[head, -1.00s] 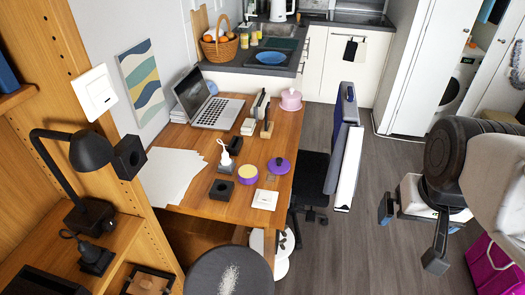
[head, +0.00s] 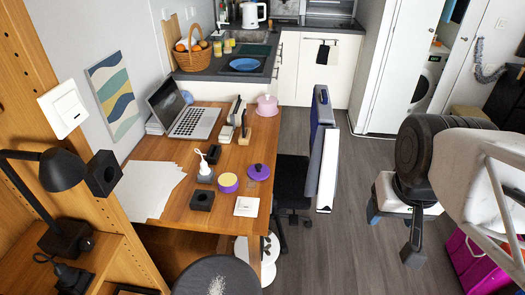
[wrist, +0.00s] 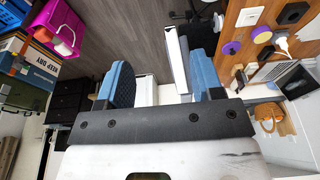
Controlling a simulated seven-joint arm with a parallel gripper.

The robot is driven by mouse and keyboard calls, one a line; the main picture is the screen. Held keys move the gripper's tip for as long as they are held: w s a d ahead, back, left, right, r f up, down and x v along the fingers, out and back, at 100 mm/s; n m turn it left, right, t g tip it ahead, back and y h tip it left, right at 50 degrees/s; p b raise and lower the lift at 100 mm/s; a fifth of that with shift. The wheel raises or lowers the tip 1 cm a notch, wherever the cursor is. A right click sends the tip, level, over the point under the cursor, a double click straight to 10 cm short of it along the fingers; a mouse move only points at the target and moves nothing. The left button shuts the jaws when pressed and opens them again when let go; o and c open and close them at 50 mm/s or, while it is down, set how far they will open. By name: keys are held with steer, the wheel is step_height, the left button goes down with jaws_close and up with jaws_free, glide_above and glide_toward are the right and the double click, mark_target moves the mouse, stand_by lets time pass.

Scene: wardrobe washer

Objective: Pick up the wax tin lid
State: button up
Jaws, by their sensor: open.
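The wax tin lid (head: 258,172) is a purple disc with a dark knob. It lies on the wooden desk (head: 185,207) near its right edge. The purple tin with yellow wax (head: 228,183) stands just left of it, apart from it. My gripper (head: 395,215) is open and empty, right of the desk above the floor, well away from the lid. In the wrist view, my gripper's (wrist: 163,78) blue fingers are spread wide, and the desk with small purple items is at the upper right.
A white switch plate (head: 247,206) and a black square holder (head: 202,200) lie near the lid. A laptop (head: 187,120) and pink pot (head: 267,106) are further back. A dark chair (head: 292,180) and an upright white-blue board (head: 327,165) stand between desk and gripper.

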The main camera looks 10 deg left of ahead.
steer(key=w+a+n, duration=0.1)
steer(key=w+a, duration=0.1)
steer(key=w, duration=0.6)
steer(key=w+a+n, duration=0.2)
steer(key=w+a, duration=0.1)
steer(key=w, duration=0.5)
steer(key=n+g, duration=0.3)
steer(key=n, duration=0.4)
glide_above(258, 165)
steer(key=f, duration=2.7)
steer(key=shift+d+f, duration=0.2)
steer(key=shift+f, duration=0.15)
steer(key=shift+w+a+f, duration=0.1)
steer(key=shift+a+f, duration=0.1)
steer(key=shift+f, duration=0.1)
steer(key=shift+f, duration=1.3)
